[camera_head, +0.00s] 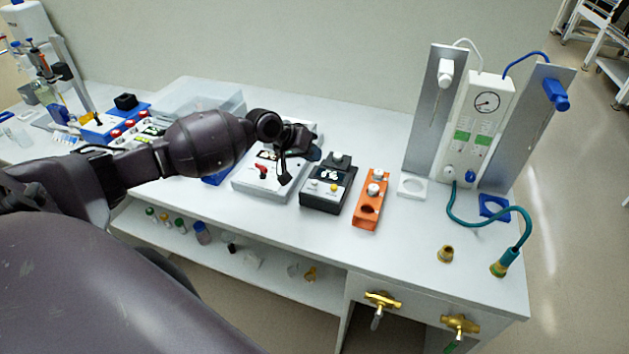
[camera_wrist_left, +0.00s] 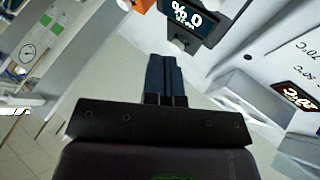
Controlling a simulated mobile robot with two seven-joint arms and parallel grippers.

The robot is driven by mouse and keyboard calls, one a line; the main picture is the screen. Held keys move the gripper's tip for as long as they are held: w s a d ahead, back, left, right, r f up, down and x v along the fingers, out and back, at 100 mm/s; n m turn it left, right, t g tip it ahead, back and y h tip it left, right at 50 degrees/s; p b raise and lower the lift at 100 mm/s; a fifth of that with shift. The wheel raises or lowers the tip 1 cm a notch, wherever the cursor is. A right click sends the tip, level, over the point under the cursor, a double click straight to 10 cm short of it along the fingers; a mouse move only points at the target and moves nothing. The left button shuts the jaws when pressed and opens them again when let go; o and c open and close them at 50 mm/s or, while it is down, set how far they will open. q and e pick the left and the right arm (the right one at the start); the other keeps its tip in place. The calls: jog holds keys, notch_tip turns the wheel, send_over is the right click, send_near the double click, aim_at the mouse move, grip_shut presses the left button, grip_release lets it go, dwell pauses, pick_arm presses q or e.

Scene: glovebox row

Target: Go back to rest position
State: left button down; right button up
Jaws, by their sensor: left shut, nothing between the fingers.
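My left arm comes in from the left in the head view. My left gripper (camera_head: 284,180) hangs over the white instrument with a red knob, near the bench's front side. In the left wrist view the fingers of my left gripper (camera_wrist_left: 165,75) are shut together with nothing between them. The black instrument with a display (camera_head: 328,186) is just right of the gripper, and it also shows in the left wrist view (camera_wrist_left: 198,18). My right gripper is not in view.
The white bench (camera_head: 400,245) carries an orange block (camera_head: 370,200), a gauge panel (camera_head: 478,120) and a teal hose (camera_head: 478,222). Brass valves (camera_head: 381,300) stick out at its front. Small bottles (camera_head: 201,232) stand on the lower shelf.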

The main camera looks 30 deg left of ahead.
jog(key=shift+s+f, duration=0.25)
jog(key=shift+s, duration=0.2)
